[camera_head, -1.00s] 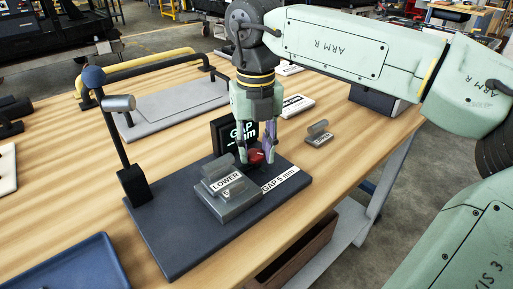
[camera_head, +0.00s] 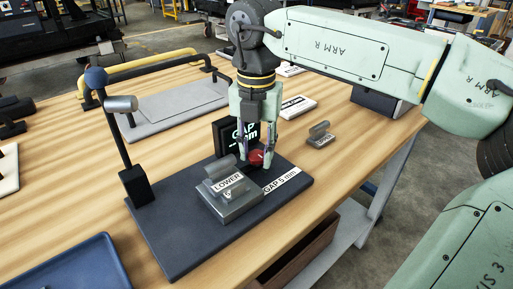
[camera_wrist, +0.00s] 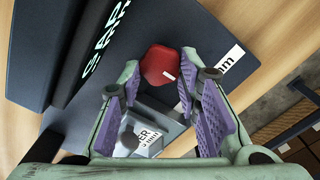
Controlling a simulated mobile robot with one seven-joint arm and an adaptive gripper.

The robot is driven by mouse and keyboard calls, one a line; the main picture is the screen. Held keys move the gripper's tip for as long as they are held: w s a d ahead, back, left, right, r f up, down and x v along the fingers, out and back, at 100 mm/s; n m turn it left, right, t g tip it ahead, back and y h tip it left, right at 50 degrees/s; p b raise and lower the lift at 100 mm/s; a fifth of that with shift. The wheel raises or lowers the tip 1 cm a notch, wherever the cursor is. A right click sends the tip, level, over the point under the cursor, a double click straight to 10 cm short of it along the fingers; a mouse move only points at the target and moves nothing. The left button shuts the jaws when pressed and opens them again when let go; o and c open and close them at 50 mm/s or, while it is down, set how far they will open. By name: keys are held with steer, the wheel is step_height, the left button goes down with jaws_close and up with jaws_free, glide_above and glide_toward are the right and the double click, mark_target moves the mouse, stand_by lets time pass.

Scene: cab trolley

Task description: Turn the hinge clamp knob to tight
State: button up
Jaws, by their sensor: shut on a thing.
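The red clamp knob (camera_head: 257,157) stands on a dark base plate (camera_head: 180,240), behind the grey hinge block (camera_head: 232,205) labelled "LOWER". In the wrist view the knob (camera_wrist: 160,66) shows a short white mark on its top. My gripper (camera_head: 256,160) points down over it, with one finger on each side, shut on the knob. The purple-padded fingers of my gripper (camera_wrist: 160,75) also show in the wrist view. A black display (camera_head: 240,135) reading "GAP -- mm" stands close behind the knob. A white "GAP 5 mm" label (camera_head: 281,180) lies on the plate beside the knob.
A post with a blue ball and grey handle (camera_head: 120,140) rises at the plate's left. A small grey hinge piece (camera_head: 319,134) lies to the right. A blue tray (camera_head: 75,268) is at front left.

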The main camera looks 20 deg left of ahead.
mark_target(256, 155)
steer(key=o, duration=0.9)
steer(key=shift+c, duration=0.2)
steer(key=shift+r, duration=0.1)
step_height(256, 155, up, 12)
steer(key=shift+s, duration=0.1)
